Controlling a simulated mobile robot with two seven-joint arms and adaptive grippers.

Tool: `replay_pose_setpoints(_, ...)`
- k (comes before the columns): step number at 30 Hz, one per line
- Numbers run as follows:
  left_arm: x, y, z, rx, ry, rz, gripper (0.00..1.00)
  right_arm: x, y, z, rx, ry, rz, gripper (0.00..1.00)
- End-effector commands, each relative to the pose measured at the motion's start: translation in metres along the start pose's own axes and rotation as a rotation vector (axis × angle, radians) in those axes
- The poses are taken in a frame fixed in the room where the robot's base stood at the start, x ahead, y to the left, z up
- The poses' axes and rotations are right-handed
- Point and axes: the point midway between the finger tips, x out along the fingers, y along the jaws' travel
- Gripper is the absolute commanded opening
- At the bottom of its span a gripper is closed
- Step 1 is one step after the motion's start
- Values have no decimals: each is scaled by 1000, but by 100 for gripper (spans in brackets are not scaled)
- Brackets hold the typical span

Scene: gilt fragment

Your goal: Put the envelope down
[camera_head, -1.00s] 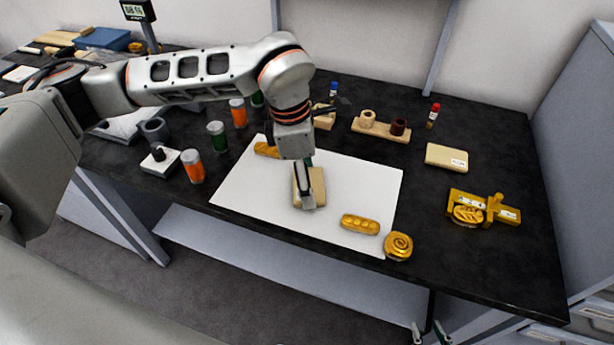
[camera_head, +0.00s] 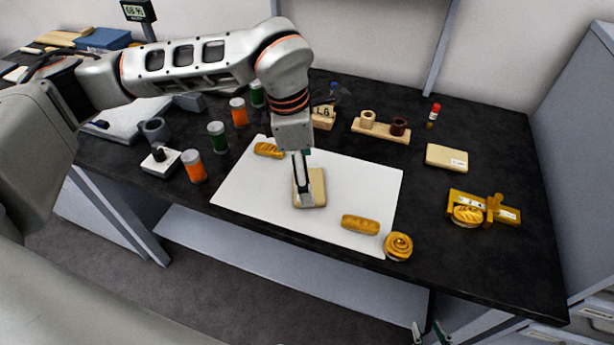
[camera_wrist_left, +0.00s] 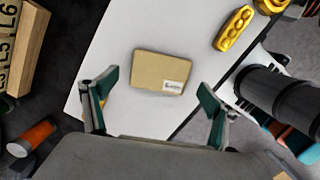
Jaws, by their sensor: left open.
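A tan envelope (camera_head: 318,186) with a small white label lies flat on the white board (camera_head: 352,178). It also shows in the left wrist view (camera_wrist_left: 158,68), label up. My left gripper (camera_head: 306,197) is above it, partly covering it in the head view. In the left wrist view its green-padded fingers (camera_wrist_left: 159,92) are wide apart, with clear gaps to both ends of the envelope. My right gripper (camera_head: 428,329) shows only its fingertips at the bottom edge of the head view, apart and empty, away from the table top.
Gold ornaments (camera_head: 360,224) lie on and beside the board. A second tan packet (camera_head: 447,157) lies at the right, near a gold stand (camera_head: 484,208). Orange (camera_head: 194,166) and green jars stand left of the board.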

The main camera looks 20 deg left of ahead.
Motion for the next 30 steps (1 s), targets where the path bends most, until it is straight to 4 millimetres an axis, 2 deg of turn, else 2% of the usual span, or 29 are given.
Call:
replay_pose_setpoints(3, -27, 2, 0, 0, -3, 6, 86, 0, 0, -1, 1, 0, 0, 28)
replay_pose_setpoints(9, -68, 1, 1, 0, -3, 5, 86, -1, 0, 0, 3, -1, -1, 28)
replay_pose_setpoints(15, -93, 1, 0, 0, -2, 4, 86, -1, -1, 0, 3, -2, -3, 28)
replay_pose_setpoints(21, -101, 0, 0, 0, -1, 1, 86, -1, -2, 0, 4, -3, -3, 28)
replay_pose_setpoints(30, -101, 0, 0, 0, -1, 1, 86, -1, -2, 1, 4, -4, -4, 28)
